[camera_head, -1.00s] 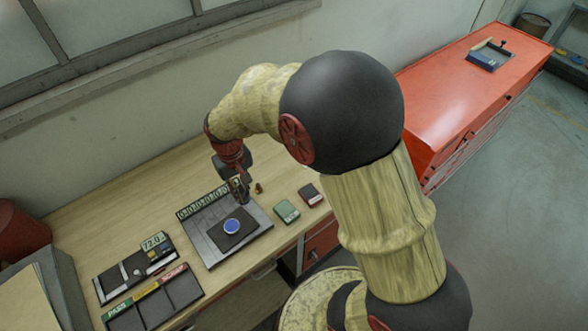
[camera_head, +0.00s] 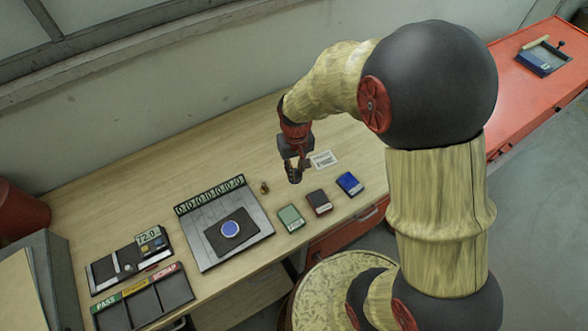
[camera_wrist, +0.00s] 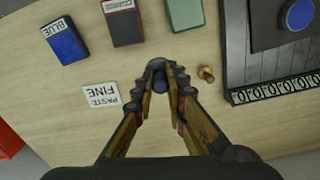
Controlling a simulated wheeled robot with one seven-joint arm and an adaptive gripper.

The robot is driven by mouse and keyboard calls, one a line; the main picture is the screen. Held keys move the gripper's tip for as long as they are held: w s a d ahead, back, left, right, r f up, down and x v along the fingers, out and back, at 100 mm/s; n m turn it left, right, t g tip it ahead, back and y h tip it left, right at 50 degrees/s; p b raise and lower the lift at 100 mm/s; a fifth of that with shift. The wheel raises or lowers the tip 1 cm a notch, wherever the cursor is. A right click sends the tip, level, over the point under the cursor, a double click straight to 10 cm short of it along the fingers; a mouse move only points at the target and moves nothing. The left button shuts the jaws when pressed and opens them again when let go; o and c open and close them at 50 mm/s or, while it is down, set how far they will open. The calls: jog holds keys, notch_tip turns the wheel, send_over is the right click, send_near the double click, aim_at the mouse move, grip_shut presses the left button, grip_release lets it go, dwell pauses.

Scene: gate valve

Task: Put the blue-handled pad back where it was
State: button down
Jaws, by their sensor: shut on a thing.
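My gripper (camera_head: 294,178) hangs over the table, right of the slatted dark board. In the wrist view its fingers (camera_wrist: 158,78) are closed around a small dark, rounded thing (camera_wrist: 158,64). The fingers hide most of it, and I cannot tell whether it is the pad or its handle. A blue block (camera_head: 350,184) with a white label lies at the right end of a row of blocks. It also shows in the wrist view (camera_wrist: 65,42), where the label reads BLUE. My gripper is apart from it.
Brown-red (camera_head: 319,202) and green (camera_head: 290,217) blocks lie beside the blue one. A PASTE FINE card (camera_head: 322,160) lies behind them. A small brass piece (camera_head: 265,188) stands near the slatted board (camera_head: 203,246), which bears a dark square with a blue disc (camera_head: 230,229). Trays fill the left.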

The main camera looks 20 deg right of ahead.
jog(key=w+f, duration=0.2)
jog(key=f, duration=0.1)
jog(key=w+d+f, duration=0.1)
jog(key=w+f, duration=0.2)
jog(key=shift+w+d+f, duration=0.1)
jog(key=shift+w, duration=0.25)
jog(key=shift+w+f, duration=0.1)
jog(key=shift+f, duration=1.5)
jog(key=shift+f, duration=0.1)
jog(key=c, duration=2.3)
grip_release()
jog(key=shift+f, duration=0.15)
jog(key=o, duration=0.5)
